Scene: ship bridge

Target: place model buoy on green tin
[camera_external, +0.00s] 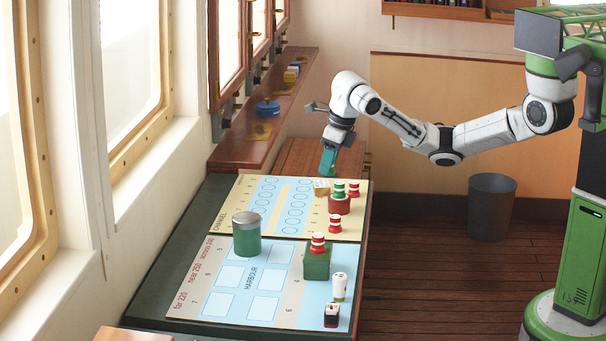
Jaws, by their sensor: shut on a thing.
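The green tin (246,241) is a green cylinder with a grey lid, upright on the left part of the board, with nothing on its lid. Several small red-and-white striped pieces look like model buoys. My gripper (327,163) points down over the board's far edge, apart from the tin. It is shut on a teal-green thing whose shape is unclear; the fingers are hard to tell from it.
A small tan block (321,189) is below my gripper. A white piece (339,285) and a black, white and red block (331,315) stand at the board's near right. A ledge (262,122) with small items runs along the windows. A grey bin (491,205) stands on the floor.

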